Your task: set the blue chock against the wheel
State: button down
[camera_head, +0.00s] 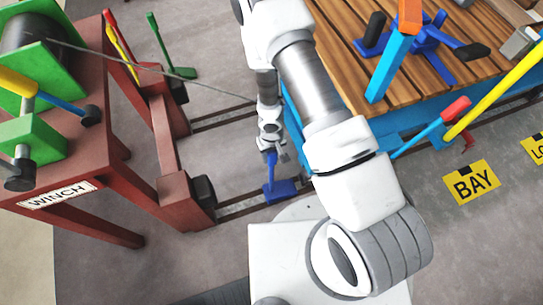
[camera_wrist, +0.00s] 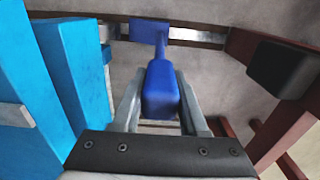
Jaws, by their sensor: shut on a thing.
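The blue chock (camera_head: 281,190) has a flat block below an upright handle. My gripper (camera_head: 271,146) points down and is shut on the handle. In the wrist view the blue handle (camera_wrist: 160,90) sits between the two fingers, and the chock's block (camera_wrist: 170,32) lies beyond it over the rail (camera_wrist: 215,37). I cannot tell whether the block touches the rail or hangs just above it. The blue cart (camera_head: 330,118) with a slatted wooden top stands right of the chock. No wheel shows clearly; the cart body and my arm hide that area.
A red-brown winch stand (camera_head: 110,125) with a dark end buffer (camera_head: 203,191) stands left of the chock. A cable (camera_head: 150,70) runs from the winch drum toward the cart. Blue cart panels (camera_wrist: 75,75) are close on the left in the wrist view.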

jog(key=shift+f, duration=0.1)
jog(key=shift+c, duration=2.2)
grip_release()
notch_tip(320, 180, up, 12)
jog(key=p, duration=0.5)
jog(key=shift+r, duration=0.25)
